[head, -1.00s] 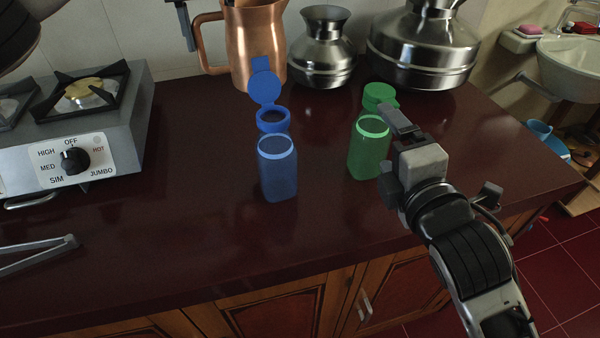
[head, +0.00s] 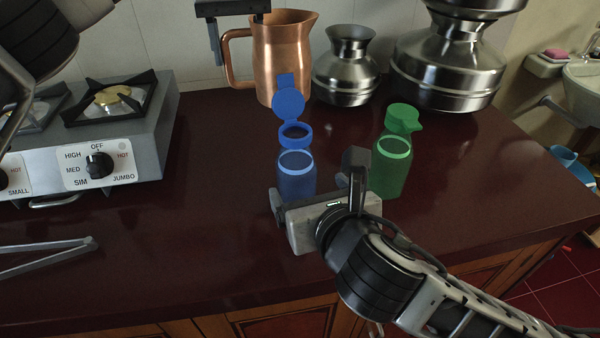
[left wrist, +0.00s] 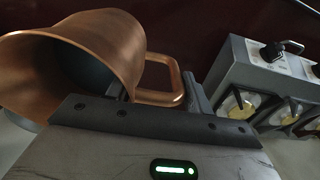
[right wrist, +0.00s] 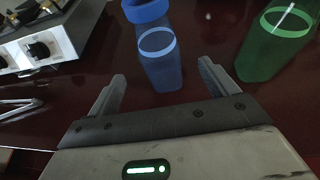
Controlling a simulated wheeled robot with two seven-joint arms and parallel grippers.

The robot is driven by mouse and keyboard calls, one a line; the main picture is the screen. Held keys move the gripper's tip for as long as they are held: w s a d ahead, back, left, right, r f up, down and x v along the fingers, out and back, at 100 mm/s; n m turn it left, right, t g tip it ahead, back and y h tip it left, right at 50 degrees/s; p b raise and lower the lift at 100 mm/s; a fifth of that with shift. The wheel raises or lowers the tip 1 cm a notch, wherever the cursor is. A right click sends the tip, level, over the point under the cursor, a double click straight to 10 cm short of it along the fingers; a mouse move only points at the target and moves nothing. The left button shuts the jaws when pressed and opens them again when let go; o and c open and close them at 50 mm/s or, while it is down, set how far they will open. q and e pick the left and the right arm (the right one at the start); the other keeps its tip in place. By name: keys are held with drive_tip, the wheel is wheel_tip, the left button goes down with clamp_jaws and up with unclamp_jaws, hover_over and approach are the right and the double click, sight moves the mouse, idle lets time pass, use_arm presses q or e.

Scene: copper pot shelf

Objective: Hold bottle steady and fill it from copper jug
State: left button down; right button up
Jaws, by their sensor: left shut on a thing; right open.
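The copper jug (head: 285,55) is upright at the back of the counter; it also fills the left of the left wrist view (left wrist: 85,50). My left gripper (head: 236,25) is shut on the jug's handle (left wrist: 165,85). The translucent blue bottle (head: 296,178) stands upright on the counter, its blue flip lid (head: 288,103) open; it shows in the right wrist view (right wrist: 162,62). My right gripper (right wrist: 162,75) is open and empty, its fingers pointing at the bottle, which lines up with the gap between them. In the head view this gripper hides the bottle's base.
A green bottle (head: 390,175) stands close to the right of my right gripper. Metal pots (head: 347,68) (head: 450,60) stand at the back right. A gas stove (head: 130,155) is on the left, a metal tool (head: 50,255) before it. The front middle counter (head: 190,250) is clear.

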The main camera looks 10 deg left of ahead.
sight(296, 171)
drive_tip(key=x, duration=0.9)
drive_tip(key=shift+r, duration=0.1)
drive_tip(key=c, duration=1.1)
drive_tip(key=shift+c, duration=0.2)
